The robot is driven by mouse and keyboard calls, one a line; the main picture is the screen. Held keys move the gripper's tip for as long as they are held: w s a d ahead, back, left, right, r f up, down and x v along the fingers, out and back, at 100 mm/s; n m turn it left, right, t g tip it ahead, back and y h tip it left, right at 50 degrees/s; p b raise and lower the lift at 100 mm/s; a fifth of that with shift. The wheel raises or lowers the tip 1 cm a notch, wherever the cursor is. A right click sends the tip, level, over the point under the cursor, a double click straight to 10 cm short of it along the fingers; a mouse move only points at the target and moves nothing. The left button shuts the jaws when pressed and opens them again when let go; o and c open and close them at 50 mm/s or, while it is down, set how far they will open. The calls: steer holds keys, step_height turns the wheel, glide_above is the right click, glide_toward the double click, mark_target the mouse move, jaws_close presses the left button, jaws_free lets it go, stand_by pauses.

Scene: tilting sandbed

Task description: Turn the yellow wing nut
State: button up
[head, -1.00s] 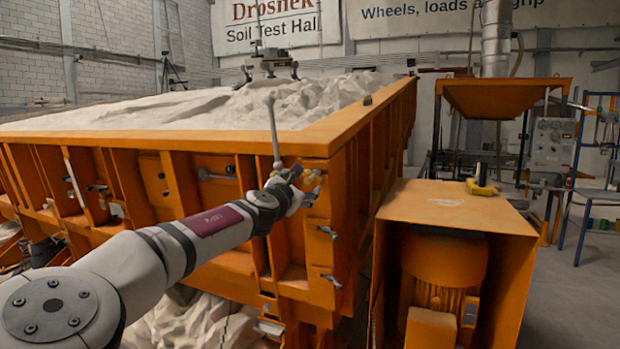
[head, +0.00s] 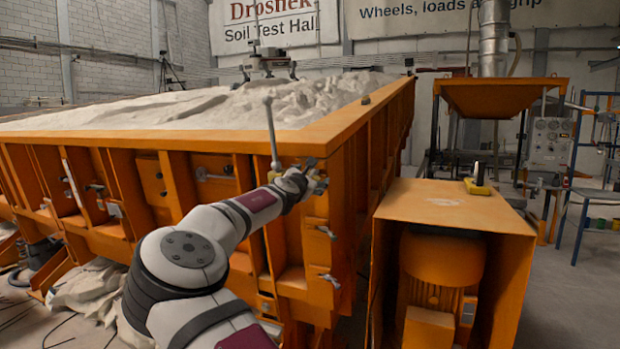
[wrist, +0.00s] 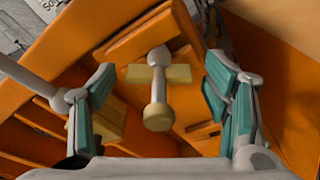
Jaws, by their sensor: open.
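The yellow wing nut (wrist: 178,73) shows in the wrist view as a pale yellow crossbar on a grey bolt (wrist: 157,100) with a rounded end, set against the orange frame. My gripper (wrist: 160,72) is open, with one teal-padded finger on each side of the wing nut. Clear gaps show between both fingers and the nut. In the head view my gripper (head: 316,174) is at the front right corner of the sandbed (head: 240,142), just below its rim. There my gripper and wrist largely hide the wing nut.
A grey upright lever (head: 272,130) stands just left of my gripper; a grey rod (wrist: 25,75) shows at left in the wrist view. Grey clamps (head: 328,232) sit lower on the corner.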

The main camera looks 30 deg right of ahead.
steer(key=c, duration=1.2)
steer(key=shift+o, duration=0.2)
